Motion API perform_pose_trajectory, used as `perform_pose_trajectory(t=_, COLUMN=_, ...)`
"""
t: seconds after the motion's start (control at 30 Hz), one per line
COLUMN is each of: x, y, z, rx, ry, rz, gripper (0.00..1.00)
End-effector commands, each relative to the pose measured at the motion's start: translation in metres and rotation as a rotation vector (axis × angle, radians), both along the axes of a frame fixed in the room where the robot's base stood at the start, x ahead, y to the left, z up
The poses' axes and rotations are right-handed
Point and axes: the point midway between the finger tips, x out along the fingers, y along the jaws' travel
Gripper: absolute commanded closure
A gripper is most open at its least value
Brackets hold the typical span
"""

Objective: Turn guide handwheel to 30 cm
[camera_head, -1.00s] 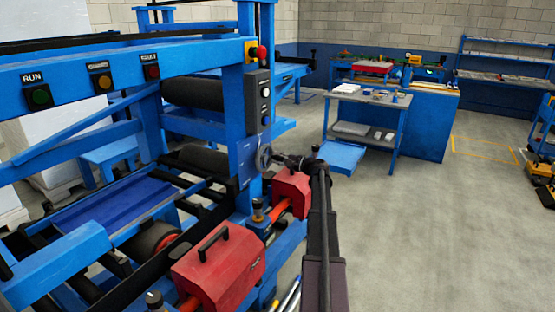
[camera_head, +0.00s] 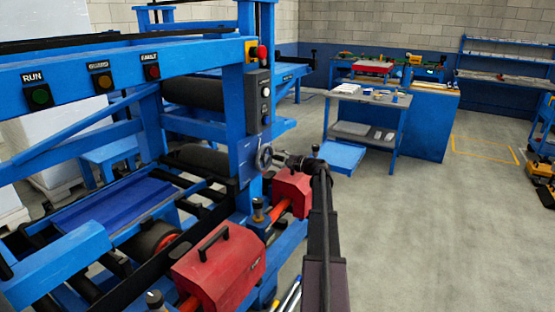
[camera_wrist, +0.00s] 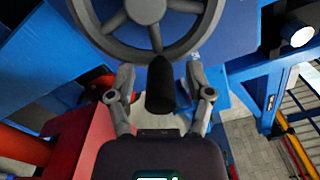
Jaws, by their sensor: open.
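The guide handwheel (camera_head: 264,158) is a small grey wheel on the side of the blue machine post. In the wrist view the grey handwheel (camera_wrist: 146,20) fills the top, with spokes, a round hub and a black handle knob (camera_wrist: 161,86) pointing toward me. My gripper (camera_wrist: 160,95) is open, with one finger on each side of the black knob. I cannot tell whether the fingers touch it. In the head view my gripper (camera_head: 284,160) is just right of the wheel, partly hidden by my arm. No scale or reading for the guide position is legible.
Red housings (camera_head: 220,268) with black handles sit below the wheel, close to my arm. A dark control box (camera_head: 258,102) is on the post above.

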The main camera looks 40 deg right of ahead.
Motion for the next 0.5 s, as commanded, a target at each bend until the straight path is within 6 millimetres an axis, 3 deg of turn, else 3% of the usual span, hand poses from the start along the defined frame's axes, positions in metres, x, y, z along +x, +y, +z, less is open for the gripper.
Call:
perform_pose_trajectory(t=0.27, x=-0.025, y=-0.008, z=0.000, rx=0.000, ry=0.000, rz=-0.001, gripper=0.33)
perform_pose_trajectory(t=0.5, x=-0.062, y=-0.019, z=0.000, rx=0.000, ry=0.001, rz=-0.002, gripper=0.33)
